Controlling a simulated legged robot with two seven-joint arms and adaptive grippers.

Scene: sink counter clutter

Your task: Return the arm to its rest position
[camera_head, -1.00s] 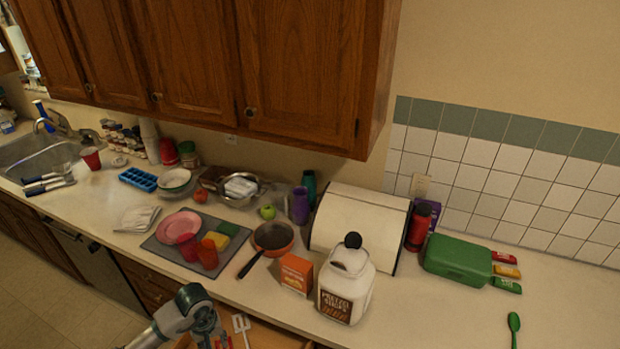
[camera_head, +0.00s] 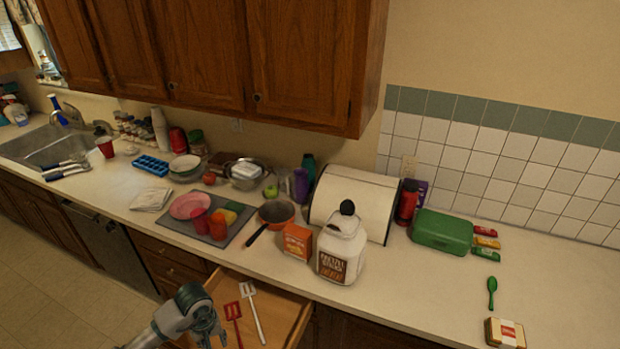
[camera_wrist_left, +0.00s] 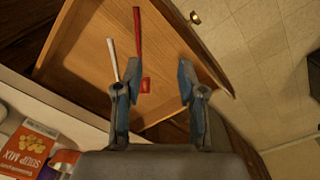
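My left arm comes in at the bottom left of the head view, with its gripper (camera_head: 212,338) over the open wooden drawer (camera_head: 284,318). In the left wrist view the gripper (camera_wrist_left: 156,78) has its two fingers spread apart with nothing between them. The drawer (camera_wrist_left: 90,40) holds a white slotted spatula (camera_head: 253,306) and a red slotted spatula (camera_head: 234,318). In the wrist view the white handle (camera_wrist_left: 112,58) shows beside the left finger, partly hidden, and the red handle (camera_wrist_left: 137,32) lies between the fingers' lines. My right gripper is not in view.
The counter above the drawer holds a pretzel jar (camera_head: 342,252), an orange soup mix box (camera_head: 297,241), a pan (camera_head: 276,213) and a grey mat (camera_head: 168,226) with dishes. A green case (camera_head: 442,231) stands further right. Floor (camera_head: 60,270) is free at left.

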